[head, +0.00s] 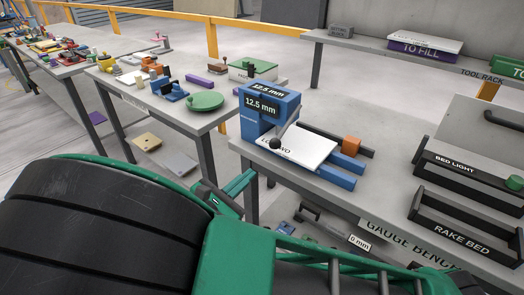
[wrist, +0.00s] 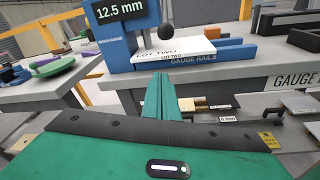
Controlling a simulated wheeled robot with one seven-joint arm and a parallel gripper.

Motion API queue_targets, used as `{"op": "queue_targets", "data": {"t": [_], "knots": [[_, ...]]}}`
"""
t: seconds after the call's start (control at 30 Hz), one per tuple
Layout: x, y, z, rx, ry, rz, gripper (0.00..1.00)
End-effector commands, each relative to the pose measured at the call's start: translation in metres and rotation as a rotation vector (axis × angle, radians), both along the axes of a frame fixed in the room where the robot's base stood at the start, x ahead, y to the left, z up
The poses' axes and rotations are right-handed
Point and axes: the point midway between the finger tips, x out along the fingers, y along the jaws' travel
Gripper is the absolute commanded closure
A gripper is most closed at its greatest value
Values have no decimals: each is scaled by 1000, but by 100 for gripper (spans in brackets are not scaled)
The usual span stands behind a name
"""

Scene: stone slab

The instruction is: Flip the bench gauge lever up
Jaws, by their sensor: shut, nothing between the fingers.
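The blue bench gauge (head: 262,118) stands on the gauge bench, with a dark display reading 12.5 mm. Its lever is a thin rod ending in a black ball knob (head: 275,143). The rod slopes down, with the knob at its low end, near the white LOT TWO block (head: 305,146). In the wrist view the knob (wrist: 165,32) hangs just above and beyond my fingertips. My gripper (wrist: 159,78) is shut and empty, its green fingers pointing at the bench front below the knob, apart from it. The head view does not show contact either.
Blue gauge rails (head: 345,180) and an orange block (head: 351,144) lie right of the gauge. Black trays marked BED LIGHT and RAKE BED (head: 450,238) stand farther right. A second table (head: 150,100) with tools is at left. A low shelf with parts lies beneath the bench.

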Motion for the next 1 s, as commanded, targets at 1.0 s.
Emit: {"op": "queue_targets", "data": {"t": [1.0], "knots": [[66,-65,22,1,0,-3,100]]}}
